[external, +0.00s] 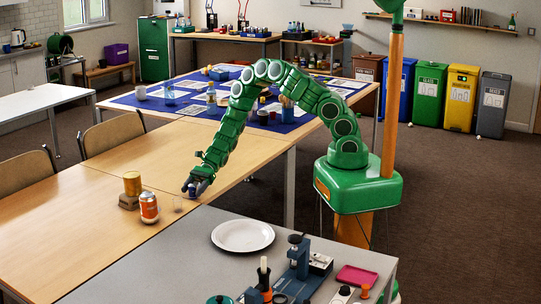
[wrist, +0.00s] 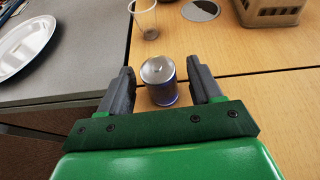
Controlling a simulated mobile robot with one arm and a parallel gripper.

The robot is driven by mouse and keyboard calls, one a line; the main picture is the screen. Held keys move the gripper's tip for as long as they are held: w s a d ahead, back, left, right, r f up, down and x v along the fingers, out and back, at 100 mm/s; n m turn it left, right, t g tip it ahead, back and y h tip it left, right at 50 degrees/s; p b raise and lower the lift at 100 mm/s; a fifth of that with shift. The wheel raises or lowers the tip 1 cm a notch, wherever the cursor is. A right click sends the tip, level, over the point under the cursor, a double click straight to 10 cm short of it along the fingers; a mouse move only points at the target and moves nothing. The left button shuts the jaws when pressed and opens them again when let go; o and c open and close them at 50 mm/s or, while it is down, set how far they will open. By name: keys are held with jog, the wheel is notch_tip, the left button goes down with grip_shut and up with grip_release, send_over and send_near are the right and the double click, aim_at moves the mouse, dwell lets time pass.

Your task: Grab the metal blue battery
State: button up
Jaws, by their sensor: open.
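The metal blue battery (wrist: 162,90) is a short upright cylinder with a silvery top and a dark blue side. It stands on the wooden table between the two dark fingers of my gripper (wrist: 161,72) in the wrist view. The fingers are open, with a gap visible on each side of it. In the external view my gripper (external: 197,186) is low over the table near its right edge, and the battery there is mostly hidden by the fingers.
A clear cup (wrist: 145,20) stands just beyond the battery. A white plate (external: 243,236) lies on the grey table (external: 185,255). Bare wood (external: 60,235) lies farther left.

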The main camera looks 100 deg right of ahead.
jog(key=shift+w+a+f, duration=0.1)
jog(key=shift+w+a, duration=0.05)
jog(key=shift+w, duration=0.05)
jog(key=c, duration=1.1)
